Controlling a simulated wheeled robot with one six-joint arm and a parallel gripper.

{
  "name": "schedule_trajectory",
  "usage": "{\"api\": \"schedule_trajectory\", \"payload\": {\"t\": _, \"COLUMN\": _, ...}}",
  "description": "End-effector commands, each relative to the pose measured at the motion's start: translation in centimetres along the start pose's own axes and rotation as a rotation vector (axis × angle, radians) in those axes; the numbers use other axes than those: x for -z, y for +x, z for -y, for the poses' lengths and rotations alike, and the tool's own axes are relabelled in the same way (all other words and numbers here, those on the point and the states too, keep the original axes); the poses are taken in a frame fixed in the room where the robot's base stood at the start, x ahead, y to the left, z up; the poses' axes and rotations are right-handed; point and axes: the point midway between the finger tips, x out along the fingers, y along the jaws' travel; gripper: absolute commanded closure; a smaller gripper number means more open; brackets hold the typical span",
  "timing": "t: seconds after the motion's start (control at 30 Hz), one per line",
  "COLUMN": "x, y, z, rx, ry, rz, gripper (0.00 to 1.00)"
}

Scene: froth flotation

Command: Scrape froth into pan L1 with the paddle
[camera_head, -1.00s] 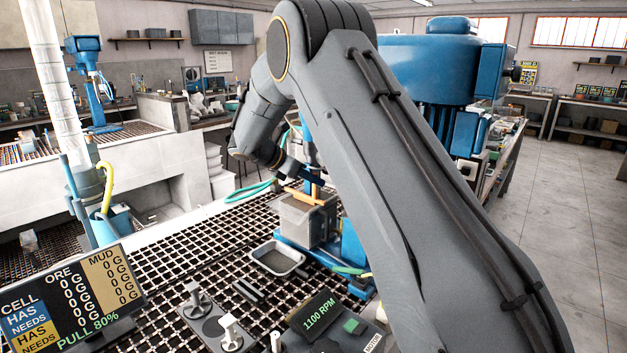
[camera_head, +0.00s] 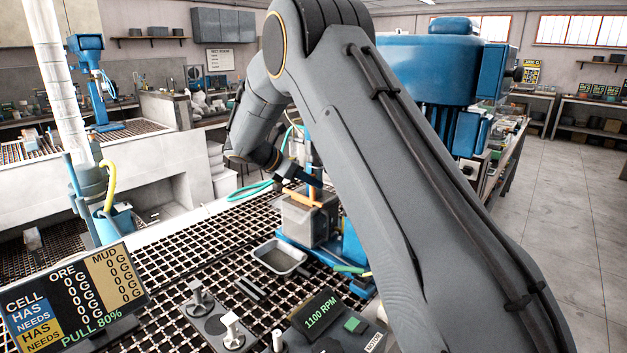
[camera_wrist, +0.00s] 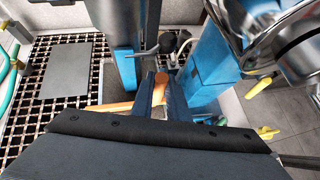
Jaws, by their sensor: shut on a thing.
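My gripper (camera_wrist: 161,95) is shut on the orange paddle (camera_wrist: 160,78), whose round handle end shows between the fingers in the wrist view. In the head view the orange paddle (camera_head: 302,198) lies across the top of the grey box-like cell (camera_head: 296,222). Whether it touches froth cannot be told; the froth is not clearly visible. A shallow grey metal pan (camera_head: 301,268) sits on the grating just in front of the cell. Its label cannot be read, and its inside looks dark.
A screen (camera_head: 72,300) at front left reads "PULL 80%" with 0 G rows. A control box (camera_head: 322,312) reads "1100 RPM". Levers (camera_head: 232,330) stand beside it. A blue machine column (camera_wrist: 205,72) stands close to my fingers. The grating (camera_head: 175,262) left of the pan is clear.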

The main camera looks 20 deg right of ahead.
Motion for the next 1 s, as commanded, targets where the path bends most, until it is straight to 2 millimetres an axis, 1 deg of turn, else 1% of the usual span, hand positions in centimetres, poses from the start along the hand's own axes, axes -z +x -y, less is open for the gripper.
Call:
{"api": "schedule_trajectory", "payload": {"t": 0.03, "x": 0.5, "y": -0.1, "z": 0.2, "rx": 0.003, "ry": -0.004, "rz": -0.004, "gripper": 1.00}}
{"api": "schedule_trajectory", "payload": {"t": 0.3, "x": 1.2, "y": -0.8, "z": 0.4, "rx": 0.003, "ry": -0.004, "rz": -0.005, "gripper": 1.00}}
{"api": "schedule_trajectory", "payload": {"t": 0.5, "x": 1.3, "y": -0.9, "z": 0.5, "rx": 0.004, "ry": -0.004, "rz": -0.006, "gripper": 1.00}}
{"api": "schedule_trajectory", "payload": {"t": 0.63, "x": 0.8, "y": -1.2, "z": 0.5, "rx": 0.004, "ry": -0.004, "rz": -0.005, "gripper": 1.00}}
{"api": "schedule_trajectory", "payload": {"t": 0.9, "x": -1.1, "y": -2.3, "z": 0.4, "rx": 0.003, "ry": -0.001, "rz": -0.003, "gripper": 1.00}}
{"api": "schedule_trajectory", "payload": {"t": 1.0, "x": -1.5, "y": -2.5, "z": 0.4, "rx": 0.003, "ry": -0.001, "rz": -0.003, "gripper": 1.00}}
